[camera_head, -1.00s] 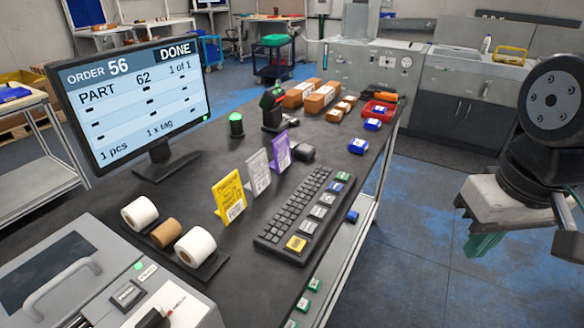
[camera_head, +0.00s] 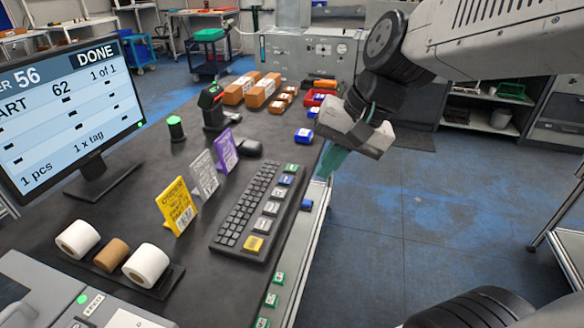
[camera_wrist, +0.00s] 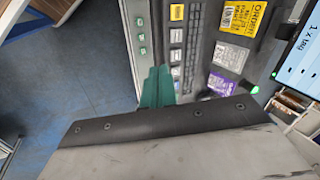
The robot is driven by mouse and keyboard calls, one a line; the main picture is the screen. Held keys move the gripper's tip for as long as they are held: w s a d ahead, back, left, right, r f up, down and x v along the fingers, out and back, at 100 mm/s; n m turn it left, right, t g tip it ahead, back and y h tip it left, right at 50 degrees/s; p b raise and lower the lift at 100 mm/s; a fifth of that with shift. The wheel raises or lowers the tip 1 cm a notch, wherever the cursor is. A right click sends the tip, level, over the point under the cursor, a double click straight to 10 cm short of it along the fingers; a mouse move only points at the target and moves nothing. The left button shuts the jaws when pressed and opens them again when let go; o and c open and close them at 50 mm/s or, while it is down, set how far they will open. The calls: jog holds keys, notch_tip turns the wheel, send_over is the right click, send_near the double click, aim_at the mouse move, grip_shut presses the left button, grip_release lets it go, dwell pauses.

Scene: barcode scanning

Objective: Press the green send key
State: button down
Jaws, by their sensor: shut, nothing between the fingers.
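The green key (camera_head: 291,168) is at the far end of the key column on the right side of the black keyboard (camera_head: 238,212). A blue key (camera_head: 286,180), several pale keys and a yellow key (camera_head: 254,243) follow towards the near end. My gripper (camera_head: 328,163) has teal fingers, shut and empty, pointing down to the right of the green key, apart from it. The wrist view shows the closed fingers (camera_wrist: 157,88) beside the keyboard (camera_wrist: 191,40); I cannot make out the green key there.
The monitor (camera_head: 70,110) reads ORDER 56, DONE. Yellow, grey and purple cards (camera_head: 226,150) stand left of the keyboard. A scanner (camera_head: 212,105), a mouse (camera_head: 248,148) and blue boxes (camera_head: 304,135) lie beyond. Green tags (camera_head: 271,300) line the table edge. Open floor lies right.

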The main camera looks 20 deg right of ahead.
jog(key=w+f+m+t+y, duration=0.2)
jog(key=w+m, duration=0.5)
jog(key=w, duration=0.6)
jog(key=m+t, duration=0.3)
jog(key=m, duration=0.5)
send_over(295, 169)
notch_tip(295, 169, down, 5)
jog(key=shift+r, duration=0.1)
jog(key=shift+f, duration=4.4)
jog(key=shift+f, duration=0.1)
jog(key=shift+f, duration=0.3)
jog(key=shift+f, duration=0.4)
jog(key=shift+r, duration=0.85)
